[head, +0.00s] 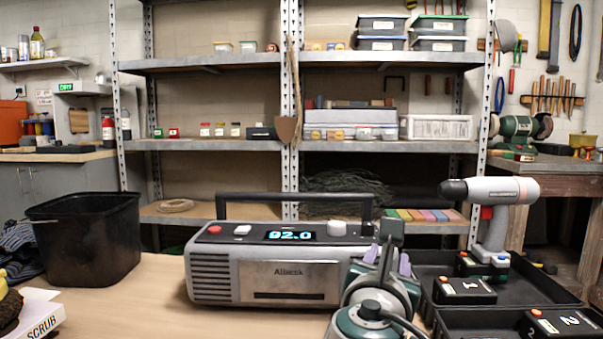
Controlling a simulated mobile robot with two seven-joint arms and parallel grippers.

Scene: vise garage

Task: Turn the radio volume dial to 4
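A grey and black radio (290,274) stands on the wooden table, its display reading 92.0. On its top are a white knob (337,228) right of the display, a white button (242,230) and a red button (214,230). I cannot read any volume number, nor tell which control is the volume dial. My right gripper (388,258), with purple fingers, is just right of the radio's front right corner. Its fingers look apart and empty, though a dark green part covers the space between them. It hides the radio's right end. My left gripper is not in view.
The radio's black handle (292,197) arches over its top. A black bin (86,240) stands left. A grey drill (492,205) and an open black case (550,285) with numbered batteries are right. A SCRUB box (35,315) is front left.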

